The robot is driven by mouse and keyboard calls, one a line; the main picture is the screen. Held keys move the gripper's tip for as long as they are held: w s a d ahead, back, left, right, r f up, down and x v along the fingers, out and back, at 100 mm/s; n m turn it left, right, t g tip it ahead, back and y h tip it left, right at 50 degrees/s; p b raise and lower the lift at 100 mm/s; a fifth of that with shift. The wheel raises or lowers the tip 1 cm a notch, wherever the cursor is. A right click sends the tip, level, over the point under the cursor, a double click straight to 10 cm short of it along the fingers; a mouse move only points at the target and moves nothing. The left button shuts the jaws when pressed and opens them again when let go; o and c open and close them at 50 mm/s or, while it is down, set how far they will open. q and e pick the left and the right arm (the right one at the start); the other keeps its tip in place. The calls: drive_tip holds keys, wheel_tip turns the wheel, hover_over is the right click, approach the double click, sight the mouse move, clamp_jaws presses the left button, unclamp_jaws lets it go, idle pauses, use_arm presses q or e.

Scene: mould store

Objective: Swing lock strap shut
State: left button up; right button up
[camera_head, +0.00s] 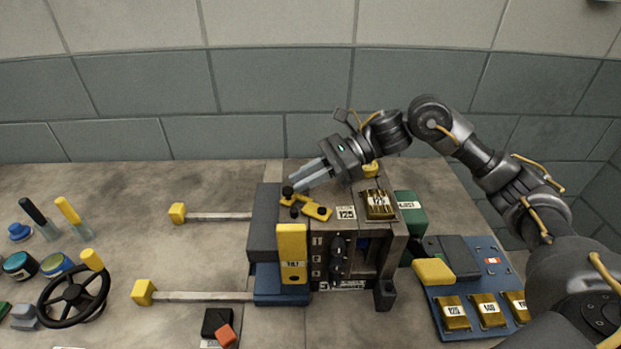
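A yellow lock strap (316,211) lies on top of the mould block (318,268), near its left upper edge. Dark knobs show at the strap's left end, close to my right fingertips. My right gripper (293,184) reaches in from the right above the block, its two pale fingers pointing left and down. The tips are at or just above the dark knob (287,191); I cannot tell whether they touch or grip it. My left gripper is not in view.
A blue tray (437,311) with brass blocks lies right. Two yellow-ended rods (215,217) extend left. A black handwheel (74,294) stands far left.

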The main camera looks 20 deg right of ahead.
drive_tip(key=shift+o, duration=1.1)
drive_tip(key=shift+a+r, duration=0.1)
drive_tip(key=shift+r, duration=0.05)
drive_tip(key=shift+o, duration=1.2)
drive_tip(key=shift+s+d, duration=0.1)
drive_tip(key=shift+d, duration=0.6)
drive_tip(key=shift+a, duration=0.35)
drive_tip(key=v, duration=0.3)
drive_tip(key=shift+d+f+b, duration=0.25)
drive_tip(key=shift+b, duration=0.1)
drive_tip(key=b+v, duration=0.1)
drive_tip(key=v, duration=0.6)
drive_tip(key=shift+d, duration=0.1)
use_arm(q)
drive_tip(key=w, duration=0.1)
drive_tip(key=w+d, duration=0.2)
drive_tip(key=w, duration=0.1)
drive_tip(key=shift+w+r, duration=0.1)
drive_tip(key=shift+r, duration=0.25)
use_arm(e)
drive_tip(key=shift+d+r, duration=0.25)
drive_tip(key=shift+d, duration=0.1)
drive_tip(key=shift+c, duration=0.3)
